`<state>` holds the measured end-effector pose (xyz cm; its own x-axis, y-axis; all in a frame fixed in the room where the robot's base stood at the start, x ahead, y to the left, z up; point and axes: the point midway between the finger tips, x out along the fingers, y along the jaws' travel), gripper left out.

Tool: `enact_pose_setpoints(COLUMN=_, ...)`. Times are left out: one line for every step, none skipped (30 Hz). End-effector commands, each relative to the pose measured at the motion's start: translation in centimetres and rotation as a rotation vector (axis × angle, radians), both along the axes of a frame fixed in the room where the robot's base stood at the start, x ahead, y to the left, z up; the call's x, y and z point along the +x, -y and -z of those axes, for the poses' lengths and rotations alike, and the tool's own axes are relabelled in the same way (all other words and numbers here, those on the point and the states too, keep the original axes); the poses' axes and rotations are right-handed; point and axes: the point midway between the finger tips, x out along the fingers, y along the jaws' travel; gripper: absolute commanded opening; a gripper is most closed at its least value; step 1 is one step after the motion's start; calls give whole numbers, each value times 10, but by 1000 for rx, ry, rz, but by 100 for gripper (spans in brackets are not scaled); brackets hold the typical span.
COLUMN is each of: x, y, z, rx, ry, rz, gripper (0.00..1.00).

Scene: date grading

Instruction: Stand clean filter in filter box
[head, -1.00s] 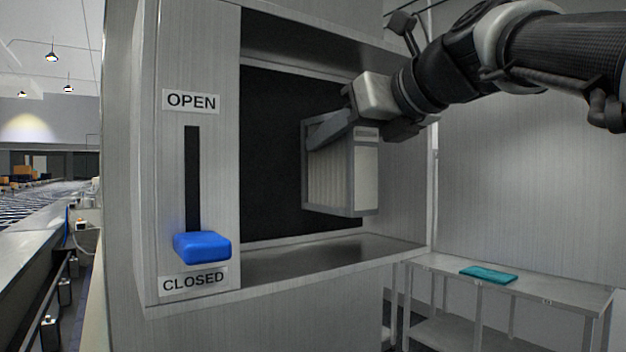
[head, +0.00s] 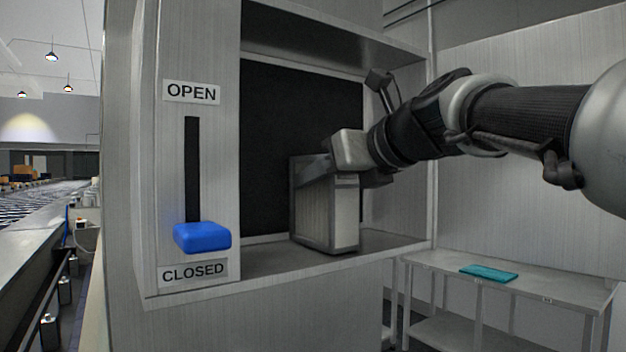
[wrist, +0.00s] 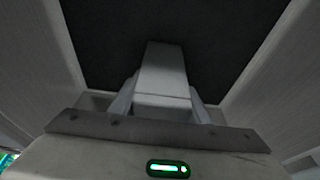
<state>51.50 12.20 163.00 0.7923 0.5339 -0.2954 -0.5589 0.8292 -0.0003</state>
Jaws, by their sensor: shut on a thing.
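The filter (head: 326,212), a pale pleated block in a grey frame, stands upright on the floor of the filter box (head: 268,264), an open metal recess with a dark back. Its base appears to touch the box floor. My gripper (head: 338,164) is shut on the filter's top edge; the fingertips are partly hidden. In the wrist view, the filter (wrist: 165,75) shows as a pale shape between my gripper's fingers (wrist: 160,105), with the dark back of the box beyond it.
A blue lever handle (head: 202,238) is at the bottom of its slot, by the CLOSED label (head: 193,272). A metal table (head: 560,290) with a teal cloth (head: 489,273) stands at the right. A conveyor (head: 45,225) runs at the far left. The box floor left of the filter is clear.

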Motion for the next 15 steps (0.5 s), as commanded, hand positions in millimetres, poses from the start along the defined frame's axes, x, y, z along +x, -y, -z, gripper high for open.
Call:
enact_pose_setpoints(x=0, y=0, z=-1, rx=1, ry=1, rz=0, gripper=11)
enact_pose_setpoints(x=0, y=0, z=0, rx=1, ry=1, rz=0, gripper=11)
enact_pose_setpoints(x=0, y=0, z=1, rx=1, ry=1, rz=0, gripper=11)
enact_pose_setpoints(x=0, y=0, z=3, rx=1, ry=1, rz=0, gripper=11)
enact_pose_setpoints(x=0, y=0, z=3, rx=0, ry=0, rz=0, gripper=44)
enact_pose_setpoints(x=0, y=0, z=3, rx=0, ry=0, rz=0, gripper=50)
enact_pose_setpoints(x=0, y=0, z=3, rx=-1, ry=-1, rz=0, gripper=56)
enact_pose_setpoints(x=0, y=0, z=2, rx=0, ry=0, rz=0, gripper=61)
enact_pose_setpoints(x=0, y=0, z=2, rx=-1, ry=-1, rz=0, gripper=61)
enact_pose_setpoints(x=0, y=0, z=2, rx=-1, ry=-1, rz=0, gripper=61)
enact_pose_setpoints(x=0, y=0, z=2, rx=-1, ry=-1, rz=0, gripper=61)
enact_pose_setpoints(x=0, y=0, z=2, rx=0, ry=0, rz=0, gripper=61)
enact_pose_setpoints(x=0, y=0, z=2, rx=0, ry=0, rz=-1, gripper=61)
enact_pose_setpoints(x=0, y=0, z=2, rx=0, ry=0, rz=0, gripper=61)
enact_pose_setpoints(x=0, y=0, z=2, rx=0, ry=0, rz=-1, gripper=61)
